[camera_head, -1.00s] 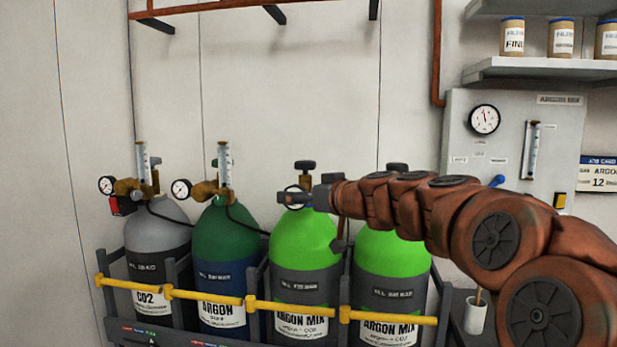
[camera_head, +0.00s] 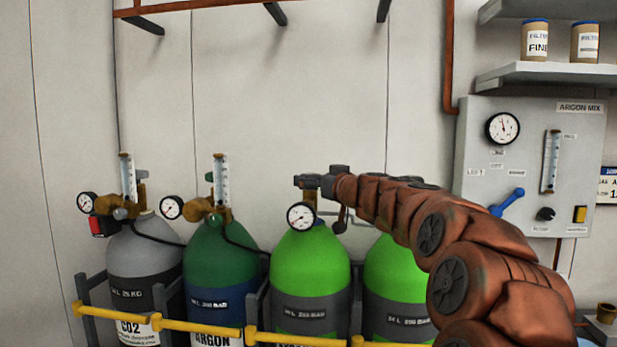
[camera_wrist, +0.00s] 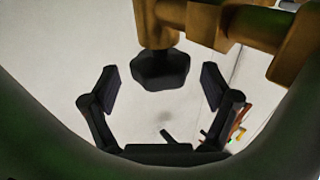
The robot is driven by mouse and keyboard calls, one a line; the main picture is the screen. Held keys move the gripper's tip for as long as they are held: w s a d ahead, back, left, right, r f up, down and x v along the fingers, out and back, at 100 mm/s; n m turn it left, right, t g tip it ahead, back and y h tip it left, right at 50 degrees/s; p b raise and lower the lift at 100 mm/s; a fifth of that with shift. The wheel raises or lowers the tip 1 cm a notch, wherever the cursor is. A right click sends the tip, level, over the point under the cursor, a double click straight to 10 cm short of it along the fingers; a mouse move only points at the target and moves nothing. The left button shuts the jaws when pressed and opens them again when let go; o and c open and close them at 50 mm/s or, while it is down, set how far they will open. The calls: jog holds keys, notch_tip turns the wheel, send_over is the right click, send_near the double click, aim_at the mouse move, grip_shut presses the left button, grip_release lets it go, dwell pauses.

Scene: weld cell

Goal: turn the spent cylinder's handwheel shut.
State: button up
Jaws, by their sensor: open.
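Two bright green argon mix cylinders stand in the rack, the left one (camera_head: 308,262) and the right one (camera_head: 385,268). I cannot tell from a label which is spent. My gripper (camera_head: 308,182) is at the top of the left one's valve, above its round gauge (camera_head: 301,216), and hides most of the valve top. In the wrist view a black lobed handwheel (camera_wrist: 161,70) on a brass valve (camera_wrist: 158,28) sits between the open fingers. There is a gap on both sides, so neither finger appears to touch it. The right cylinder's top is hidden behind my arm.
A grey CO2 cylinder (camera_head: 143,255) and a dark green argon cylinder (camera_head: 215,255) with regulators stand to the left. A yellow bar (camera_head: 200,327) runs across the rack. A gas panel (camera_head: 480,150) and shelf (camera_head: 550,74) are at the right.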

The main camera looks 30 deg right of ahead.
jog(key=shift+w, duration=1.05)
jog(key=c, duration=1.2)
jog(key=shift+o, duration=0.2)
jog(key=shift+a+f+m+h+b, duration=0.15)
jog(key=shift+f+m+h+b, duration=0.35)
jog(key=shift+b, duration=0.4)
jog(key=shift+r+m+g+h+b, duration=0.25)
jog(key=shift+m+h, duration=0.25)
jog(key=shift+h, duration=0.4)
jog(key=shift+r+m+g+h+b, duration=0.15)
jog(key=shift+m+h+b, duration=0.3)
jog(key=shift+h, duration=0.45)
jog(key=o, duration=1.2)
jog(key=shift+c, duration=0.2)
jog(key=shift+r, duration=0.1)
